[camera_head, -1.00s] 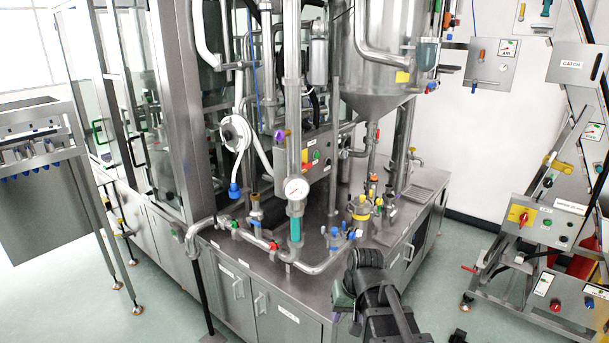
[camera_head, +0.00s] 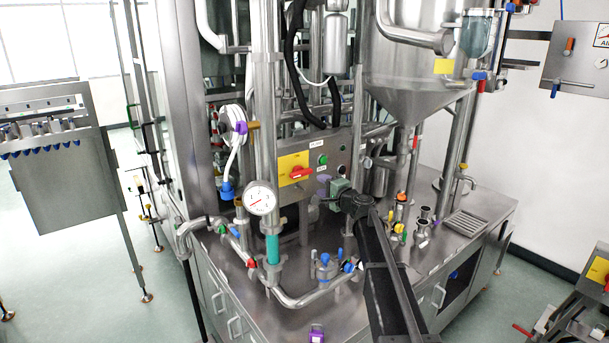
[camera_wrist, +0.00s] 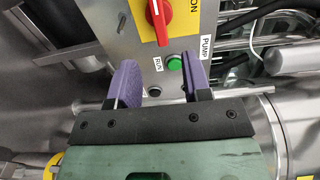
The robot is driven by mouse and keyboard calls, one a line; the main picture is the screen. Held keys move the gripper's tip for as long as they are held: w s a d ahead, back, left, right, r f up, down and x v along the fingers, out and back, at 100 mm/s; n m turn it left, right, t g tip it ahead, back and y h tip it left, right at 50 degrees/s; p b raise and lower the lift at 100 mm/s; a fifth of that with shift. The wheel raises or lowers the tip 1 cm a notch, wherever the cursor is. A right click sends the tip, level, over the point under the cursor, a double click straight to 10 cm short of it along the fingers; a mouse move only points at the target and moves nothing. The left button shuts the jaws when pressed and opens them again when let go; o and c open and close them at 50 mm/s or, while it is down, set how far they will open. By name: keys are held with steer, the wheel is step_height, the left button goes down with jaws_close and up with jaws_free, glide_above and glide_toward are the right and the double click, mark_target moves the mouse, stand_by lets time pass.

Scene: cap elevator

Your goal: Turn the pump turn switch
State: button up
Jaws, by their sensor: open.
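The pump turn switch is a red knob on a yellow plate. It shows on the grey control panel in the head view (camera_head: 301,173) and at the top of the wrist view (camera_wrist: 158,14). My gripper (camera_head: 324,186) is in front of the panel, just right of and below the switch in the head view. In the wrist view, its purple fingers (camera_wrist: 162,76) are apart with nothing held between them. A green button (camera_wrist: 175,62) near the RUN and PUMP labels shows between the fingertips. The red knob is beyond the fingertips. I cannot tell whether the fingers touch the panel.
A round gauge (camera_head: 260,198) on a vertical pipe stands left of the panel. A steel hopper (camera_head: 415,80) hangs to the upper right. Pipes and coloured valves, including a blue-handled one (camera_head: 326,262), crowd the steel counter. A drain tray (camera_head: 466,224) lies at the right.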

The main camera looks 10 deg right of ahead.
mark_target(304, 174)
steer(key=x, duration=1)
steer(key=shift+w+f, duration=0.1)
steer(key=shift+w, duration=0.35)
jaws_close()
